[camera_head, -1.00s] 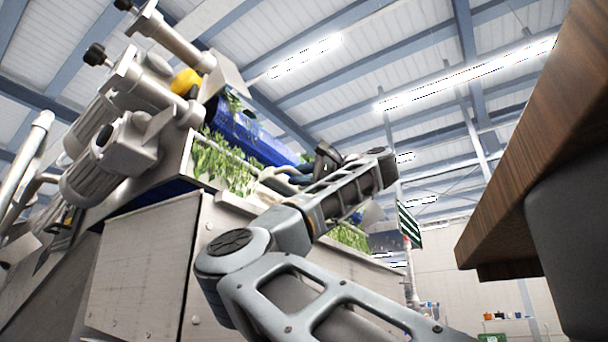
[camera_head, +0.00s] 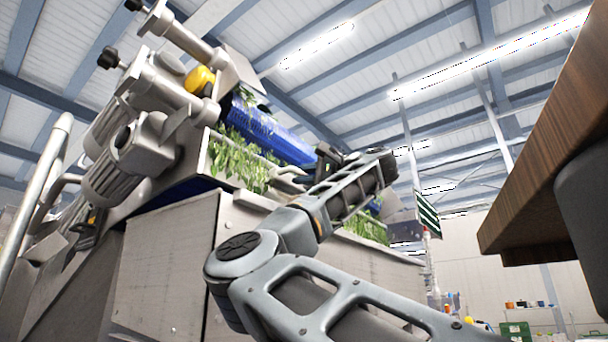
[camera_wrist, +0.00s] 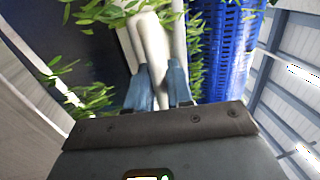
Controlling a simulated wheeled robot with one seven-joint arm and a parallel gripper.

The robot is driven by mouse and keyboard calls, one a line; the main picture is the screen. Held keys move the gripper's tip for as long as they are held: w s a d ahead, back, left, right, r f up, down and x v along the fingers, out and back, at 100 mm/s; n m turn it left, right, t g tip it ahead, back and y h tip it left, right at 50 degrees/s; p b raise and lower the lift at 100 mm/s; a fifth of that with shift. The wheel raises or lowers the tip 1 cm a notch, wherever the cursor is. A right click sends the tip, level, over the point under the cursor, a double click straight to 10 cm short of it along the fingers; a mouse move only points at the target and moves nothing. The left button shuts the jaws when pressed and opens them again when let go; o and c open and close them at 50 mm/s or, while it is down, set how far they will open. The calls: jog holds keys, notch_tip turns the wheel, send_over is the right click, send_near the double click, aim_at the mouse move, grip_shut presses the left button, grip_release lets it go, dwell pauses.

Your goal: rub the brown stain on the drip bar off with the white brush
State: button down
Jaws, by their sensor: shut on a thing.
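In the wrist view, my gripper (camera_wrist: 161,88) has its two blue-grey fingers around a long pale thing, which I take to be the white brush (camera_wrist: 152,45). It stretches away from the fingers among green leaves. Its bristles cannot be made out. In the head view, my gripper (camera_head: 290,174) is small and partly hidden at the leafy edge of the machine, beyond my forearm. I cannot pick out the drip bar for certain, and no brown stain shows in either view.
The washing machine's pale panel (camera_head: 170,262) fills the left, with motors above it. Leaves (camera_head: 235,160) lie along its trough, beside a blue perforated drum (camera_head: 268,133), also in the wrist view (camera_wrist: 228,50). A wooden top (camera_head: 545,150) juts in at right.

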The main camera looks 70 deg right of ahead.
jog(key=p, duration=0.2)
jog(key=shift+d+r+p, duration=0.25)
jog(key=shift+r+p, duration=0.05)
jog(key=shift+r, duration=0.1)
jog(key=p, duration=0.3)
jog(key=shift+d+r+p, duration=0.1)
jog(key=shift+r+p, duration=0.05)
jog(key=shift+p, duration=0.15)
jog(key=p, duration=0.3)
jog(key=shift+a+f, duration=0.25)
jog(key=shift+a, duration=0.15)
jog(key=shift+a+f+p, duration=0.25)
jog(key=shift+f+p, duration=0.05)
jog(key=shift+p, duration=0.2)
jog(key=shift+w+d, duration=0.15)
jog(key=shift+w, duration=0.25)
jog(key=shift+p+x, duration=0.35)
jog(key=shift+x, duration=0.65)
jog(key=shift+f, duration=0.15)
